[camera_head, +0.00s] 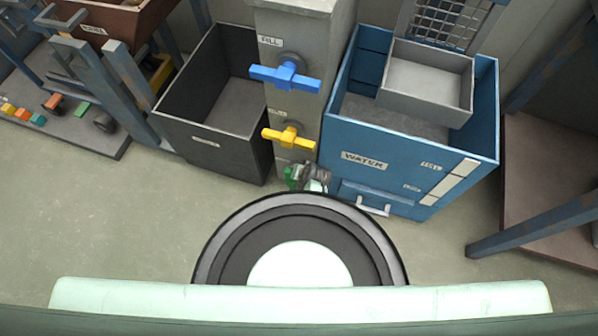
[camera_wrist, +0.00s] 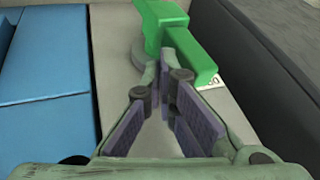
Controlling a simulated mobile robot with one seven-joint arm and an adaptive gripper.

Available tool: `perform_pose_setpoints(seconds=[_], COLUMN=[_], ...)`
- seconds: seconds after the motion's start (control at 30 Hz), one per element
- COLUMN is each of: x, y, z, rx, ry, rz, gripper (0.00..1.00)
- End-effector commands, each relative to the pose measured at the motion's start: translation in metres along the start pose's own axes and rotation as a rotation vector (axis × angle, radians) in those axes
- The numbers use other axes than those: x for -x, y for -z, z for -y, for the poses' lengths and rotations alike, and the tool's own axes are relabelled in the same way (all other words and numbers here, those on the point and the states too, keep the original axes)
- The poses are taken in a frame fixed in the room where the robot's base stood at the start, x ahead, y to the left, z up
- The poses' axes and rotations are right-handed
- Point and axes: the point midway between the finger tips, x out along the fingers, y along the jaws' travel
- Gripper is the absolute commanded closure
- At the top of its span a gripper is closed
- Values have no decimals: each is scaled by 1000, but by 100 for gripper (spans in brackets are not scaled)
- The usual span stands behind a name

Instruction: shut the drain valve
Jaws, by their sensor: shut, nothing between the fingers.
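A green valve handle (camera_wrist: 190,50) sits low on the grey column (camera_head: 294,95). It fills the top middle of the wrist view, and in the head view a small part of it (camera_head: 290,174) shows beside my gripper (camera_head: 312,176). A white label beside the handle is mostly covered, so I cannot read it. In the wrist view my gripper (camera_wrist: 172,62) is shut and empty, with its fingertips close against the green handle; I cannot tell whether they touch. Above it on the column are a yellow handle (camera_head: 288,137) and a blue handle (camera_head: 286,76) under a "FILL" label.
A dark open bin (camera_head: 212,147) stands left of the column. A blue water tank (camera_head: 385,182) stands right, close to my gripper, with a grey tray (camera_head: 425,98) in its top. A rack (camera_head: 105,85) is at far left and a brown table (camera_head: 545,175) at right.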

Motion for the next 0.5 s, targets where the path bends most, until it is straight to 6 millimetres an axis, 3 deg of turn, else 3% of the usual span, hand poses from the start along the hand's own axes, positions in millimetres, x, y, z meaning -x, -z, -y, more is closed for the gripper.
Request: perform_pose_setpoints(seconds=[0.5], x=[0], y=[3], z=[10], rx=[44], ry=[-103], rz=[20], gripper=[100])
